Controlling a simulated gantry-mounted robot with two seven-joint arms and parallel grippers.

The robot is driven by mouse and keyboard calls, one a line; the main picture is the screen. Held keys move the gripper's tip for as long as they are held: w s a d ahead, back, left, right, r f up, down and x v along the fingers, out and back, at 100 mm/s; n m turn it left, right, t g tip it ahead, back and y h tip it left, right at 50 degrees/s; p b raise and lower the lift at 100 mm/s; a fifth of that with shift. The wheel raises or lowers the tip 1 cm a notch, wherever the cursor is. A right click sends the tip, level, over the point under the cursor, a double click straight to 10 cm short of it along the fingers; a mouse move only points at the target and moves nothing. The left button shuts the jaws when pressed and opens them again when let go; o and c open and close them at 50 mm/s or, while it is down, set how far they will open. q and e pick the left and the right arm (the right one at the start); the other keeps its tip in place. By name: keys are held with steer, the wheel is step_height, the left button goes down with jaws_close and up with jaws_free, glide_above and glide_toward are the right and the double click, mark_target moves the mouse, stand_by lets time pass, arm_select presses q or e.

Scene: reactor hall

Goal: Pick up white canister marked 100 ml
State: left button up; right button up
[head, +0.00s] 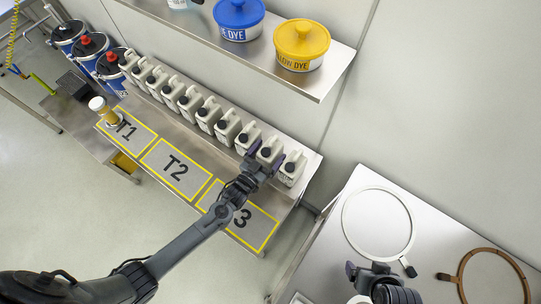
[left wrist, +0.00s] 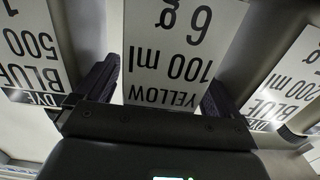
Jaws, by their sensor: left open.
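A white canister labelled YELLOW 100 ml 6 g (left wrist: 180,55) stands straight ahead in the left wrist view, its label upside down there. In the head view this canister (head: 268,148) appears to be the second from the right end of the shelf row, partly hidden by my gripper. My left gripper (head: 264,160) is open, with one finger on each side of the canister; in the left wrist view the fingers (left wrist: 162,80) flank its label. I cannot tell whether they touch it. My right gripper (head: 366,272) is at the bottom right, its jaws unclear.
Similar canisters stand close on both sides, labelled BLUE DYE 500 (left wrist: 30,45) and BLUE 200 ml (left wrist: 290,90). An upper shelf (head: 322,82) holds dye tubs. Mats T1, T2 (head: 176,169) and T3 lie in front. A right table (head: 440,215) holds rings.

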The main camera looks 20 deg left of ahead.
arm_select(q)
steer(key=shift+w+d, duration=0.2)
steer(key=shift+w, duration=0.4)
steer(key=shift+c, duration=0.3)
steer(key=c, duration=1.2)
steer(key=shift+r, duration=0.1)
steer(key=shift+c, duration=0.6)
steer(key=shift+r, duration=0.1)
